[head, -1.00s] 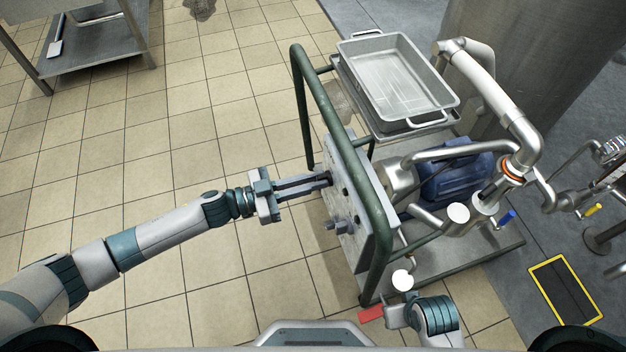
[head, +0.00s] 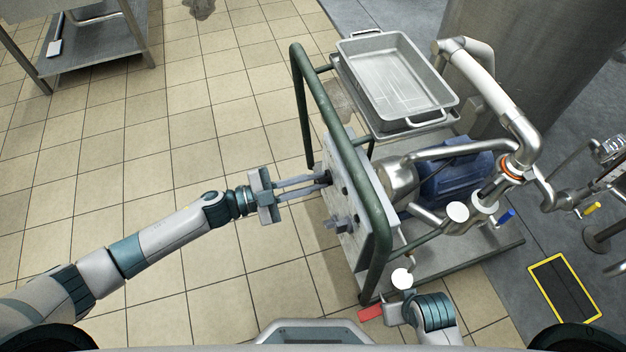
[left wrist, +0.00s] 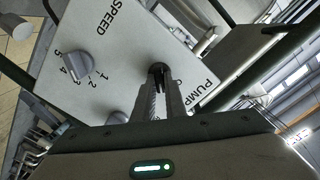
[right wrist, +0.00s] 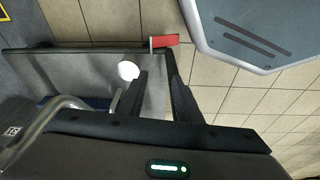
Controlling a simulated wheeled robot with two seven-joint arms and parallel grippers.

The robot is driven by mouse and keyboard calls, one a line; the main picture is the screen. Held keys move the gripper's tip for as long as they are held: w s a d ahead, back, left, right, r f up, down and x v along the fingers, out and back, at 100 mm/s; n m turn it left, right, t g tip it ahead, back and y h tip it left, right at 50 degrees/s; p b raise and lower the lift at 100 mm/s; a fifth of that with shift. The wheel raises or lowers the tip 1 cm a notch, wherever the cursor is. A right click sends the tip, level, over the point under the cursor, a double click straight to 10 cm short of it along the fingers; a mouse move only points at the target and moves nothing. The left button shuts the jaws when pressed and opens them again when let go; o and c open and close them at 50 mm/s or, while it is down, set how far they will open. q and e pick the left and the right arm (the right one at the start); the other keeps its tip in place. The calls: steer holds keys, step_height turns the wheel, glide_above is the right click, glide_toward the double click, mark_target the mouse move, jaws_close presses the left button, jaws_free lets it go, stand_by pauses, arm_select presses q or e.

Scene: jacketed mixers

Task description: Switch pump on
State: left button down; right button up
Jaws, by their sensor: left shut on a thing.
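The pump cart's control panel (head: 347,205) faces left in the head view. In the left wrist view it is a pale panel (left wrist: 120,50) with the words SPEED and PUMP. A dark round pump switch (left wrist: 150,48) sits beside the PUMP label; part of that lettering is hidden. My left gripper (head: 324,180) reaches the panel, and its fingers (left wrist: 158,72) are shut on the dark switch. A grey speed knob (left wrist: 76,65) with numbers around it is to the left. My right gripper (right wrist: 158,78) is open and empty near the cart's lower corner.
The cart's green tube frame (head: 372,205) rises around the panel. A metal tray (head: 398,75) sits on top. A blue motor (head: 455,182) and steel pipes are behind the panel. A red pedal-like piece (head: 371,312) is near my right arm.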

arm_select(q)
steer(key=shift+m, duration=0.5)
steer(key=m, duration=0.2)
steer(key=shift+f+m+b, duration=0.1)
steer(key=shift+m+b, duration=0.2)
steer(key=shift+m, duration=1.2)
arm_select(e)
steer(key=v, duration=0.4)
steer(key=shift+s, duration=0.2)
arm_select(q)
steer(key=c, duration=1.8)
jaws_free()
